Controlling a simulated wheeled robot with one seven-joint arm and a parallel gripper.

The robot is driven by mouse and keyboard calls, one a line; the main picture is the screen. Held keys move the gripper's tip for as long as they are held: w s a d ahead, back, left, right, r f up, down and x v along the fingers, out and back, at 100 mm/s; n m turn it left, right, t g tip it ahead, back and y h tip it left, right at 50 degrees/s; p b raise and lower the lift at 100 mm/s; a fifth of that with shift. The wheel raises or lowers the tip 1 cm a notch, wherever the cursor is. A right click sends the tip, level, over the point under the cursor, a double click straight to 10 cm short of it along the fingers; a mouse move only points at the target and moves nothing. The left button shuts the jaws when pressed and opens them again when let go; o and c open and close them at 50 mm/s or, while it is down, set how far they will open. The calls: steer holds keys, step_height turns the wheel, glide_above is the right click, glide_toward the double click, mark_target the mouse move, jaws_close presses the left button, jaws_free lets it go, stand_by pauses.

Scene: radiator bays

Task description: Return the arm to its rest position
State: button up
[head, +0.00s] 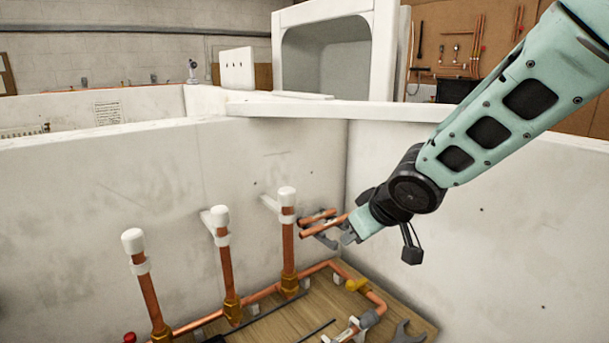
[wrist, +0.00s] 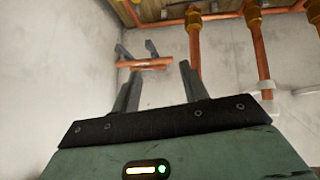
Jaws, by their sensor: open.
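My arm reaches in from the upper right of the head view. My gripper (head: 338,236) is near the corner of the bay, beside short copper pieces (head: 322,227). In the wrist view my gripper (wrist: 159,82) shows two dark fingers spread apart, with nothing between them. A short copper piece (wrist: 144,63) lies across grey hook-like supports (wrist: 122,51) beyond the fingertips. It appears apart from the fingers. In the head view the gripper partly hides the supports.
Several upright copper pipes with white caps (head: 287,193) stand left of my gripper, joined by brass fittings (head: 232,308). White walls (head: 440,200) close the bay behind and right. A spanner (head: 408,332) lies on the wooden floor (head: 300,312). Space above the walls is open.

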steer(key=s+d+f+g+h, duration=0.1)
steer(key=s+g, duration=0.2)
steer(key=s, duration=1.2)
steer(key=s+d+f+g+h, duration=0.1)
steer(key=s+g, duration=0.3)
steer(key=s, duration=1.2)
steer(key=shift+d+f+n, duration=0.3)
steer(key=shift+d+f, duration=0.3)
steer(key=shift+f, duration=0.15)
